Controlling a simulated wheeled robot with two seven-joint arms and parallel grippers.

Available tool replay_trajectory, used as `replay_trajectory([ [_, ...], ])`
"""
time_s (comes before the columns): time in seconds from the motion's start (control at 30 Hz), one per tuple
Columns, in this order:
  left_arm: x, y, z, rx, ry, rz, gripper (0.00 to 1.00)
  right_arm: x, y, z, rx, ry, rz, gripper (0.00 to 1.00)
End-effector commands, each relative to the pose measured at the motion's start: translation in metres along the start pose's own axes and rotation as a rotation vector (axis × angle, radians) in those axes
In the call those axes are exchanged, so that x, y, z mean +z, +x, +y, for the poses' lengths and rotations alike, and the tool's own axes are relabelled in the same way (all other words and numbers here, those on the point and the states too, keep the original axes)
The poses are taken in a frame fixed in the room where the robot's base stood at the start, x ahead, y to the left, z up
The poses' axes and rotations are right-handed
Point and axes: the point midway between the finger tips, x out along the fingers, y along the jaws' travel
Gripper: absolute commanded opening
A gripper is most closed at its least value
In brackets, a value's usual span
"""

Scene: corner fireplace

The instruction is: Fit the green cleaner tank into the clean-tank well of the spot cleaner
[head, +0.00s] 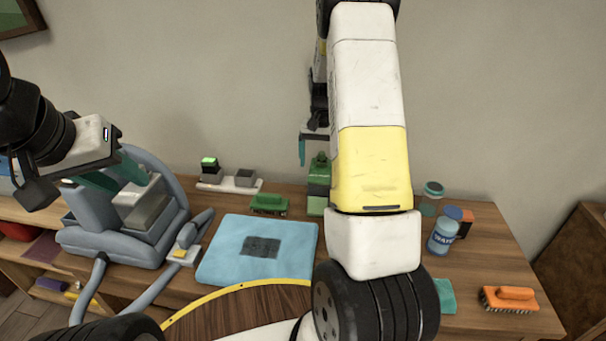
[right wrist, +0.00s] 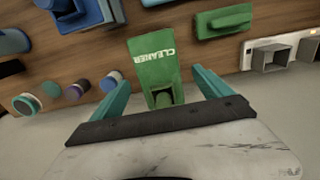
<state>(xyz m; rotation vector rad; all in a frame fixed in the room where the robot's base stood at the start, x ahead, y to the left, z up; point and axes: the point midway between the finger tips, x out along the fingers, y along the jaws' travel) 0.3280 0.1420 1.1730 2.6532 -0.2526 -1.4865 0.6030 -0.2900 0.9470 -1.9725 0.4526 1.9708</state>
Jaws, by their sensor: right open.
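The green cleaner tank (head: 319,172) stands upright on the table, partly hidden by my right arm in the head view. In the right wrist view the tank (right wrist: 155,58), lettered CLEANER, lies between the fingers of my open right gripper (right wrist: 160,80), apart from both. In the head view one teal finger of the right gripper (head: 303,150) shows beside the tank's top. The blue-grey spot cleaner (head: 85,242) stands at the left. My left gripper (head: 114,174) is over its upper part, teal fingers apart; whether they hold anything is unclear. I cannot make out the clean-tank well.
A light-blue mat (head: 215,262) with a dark patch lies mid-table. A green brush (head: 269,204) and a white holder (head: 228,187) are behind it. Jars and a blue tub (head: 444,238) stand right, with an orange brush (head: 510,296). The cleaner's hose (head: 150,290) runs in front.

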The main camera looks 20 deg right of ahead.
Motion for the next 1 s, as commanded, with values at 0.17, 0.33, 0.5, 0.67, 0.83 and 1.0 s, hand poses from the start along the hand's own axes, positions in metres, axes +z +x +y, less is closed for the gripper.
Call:
replay_trajectory([
  [0.17,0.0,0.0,0.0,0.0,0.0,0.0,0.36,0.0,0.029,0.002,0.001,0.0,-0.004,0.89],
  [0.33,0.0,0.0,0.0,0.0,0.0,0.0,0.36,0.0,0.041,0.001,0.0,0.0,-0.001,0.89],
  [0.5,0.0,0.0,0.0,0.0,0.0,0.0,0.36,0.0,0.041,0.001,-0.001,0.0,-0.001,0.89],
  [0.67,0.0,0.0,0.0,0.0,0.0,0.0,0.36,0.0,0.041,0.001,0.0,0.0,-0.001,0.64],
  [0.83,0.0,0.0,0.0,0.0,0.0,0.0,0.36,0.0,0.041,0.001,0.0,0.0,-0.001,0.3],
  [1.0,0.0,0.0,0.0,0.0,0.0,0.0,0.36,0.0,0.041,0.001,0.0,0.0,-0.001,0.0],
])
